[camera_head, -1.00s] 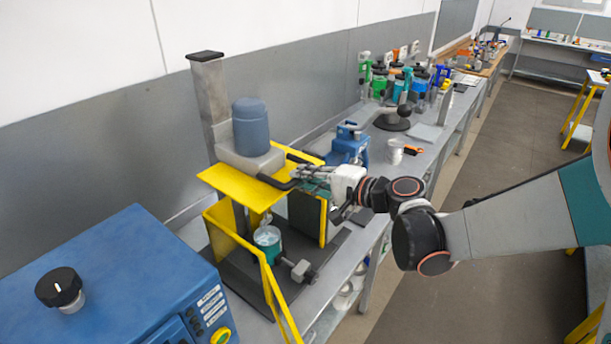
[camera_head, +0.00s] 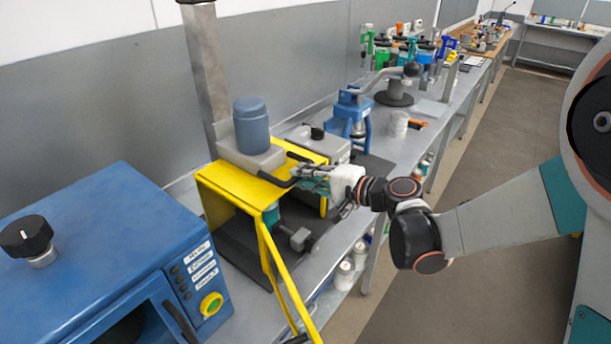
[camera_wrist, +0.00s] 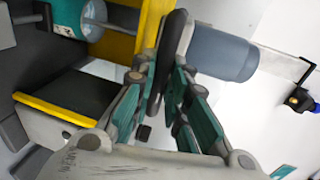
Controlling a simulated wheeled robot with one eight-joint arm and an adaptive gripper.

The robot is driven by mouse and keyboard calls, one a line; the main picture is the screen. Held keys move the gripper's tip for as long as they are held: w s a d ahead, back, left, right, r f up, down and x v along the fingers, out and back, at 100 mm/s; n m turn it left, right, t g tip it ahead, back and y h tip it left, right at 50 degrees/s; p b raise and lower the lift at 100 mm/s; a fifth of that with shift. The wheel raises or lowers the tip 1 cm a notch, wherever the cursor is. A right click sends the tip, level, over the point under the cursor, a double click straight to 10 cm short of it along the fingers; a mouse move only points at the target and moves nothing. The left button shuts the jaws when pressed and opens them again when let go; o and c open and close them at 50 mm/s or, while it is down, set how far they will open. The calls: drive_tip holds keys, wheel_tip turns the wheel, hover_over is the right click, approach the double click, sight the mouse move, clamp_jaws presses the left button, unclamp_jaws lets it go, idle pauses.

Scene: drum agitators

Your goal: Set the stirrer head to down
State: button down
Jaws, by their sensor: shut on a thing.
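The stirrer head (camera_head: 237,157) is a grey block carrying a blue motor (camera_head: 252,125) on a tall grey column (camera_head: 203,75). A yellow guard (camera_head: 232,185) spreads below it, and a teal vessel (camera_head: 271,215) is mostly hidden under the guard. My gripper (camera_head: 303,178) is at the front of the head, shut on its black handle (camera_head: 273,180). In the wrist view the fingers (camera_wrist: 165,80) close around the black handle (camera_wrist: 165,60), with the blue motor (camera_wrist: 220,52) to the right and the teal vessel (camera_wrist: 66,16) at upper left.
A blue oven-like box (camera_head: 110,240) with a black knob stands on the bench at left. A grey machine (camera_head: 325,145) and a blue press (camera_head: 348,112) stand behind the stirrer. The aisle floor (camera_head: 480,185) on the right is clear.

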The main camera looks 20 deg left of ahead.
drive_tip(key=shift+s+f, duration=0.15)
drive_tip(key=shift+f, duration=0.15)
drive_tip(key=c, duration=1.6)
unclamp_jaws()
drive_tip(key=shift+d, duration=0.15)
drive_tip(key=v, duration=1.1)
drive_tip(key=shift+s+d+r, duration=0.15)
drive_tip(key=shift+d, duration=0.2)
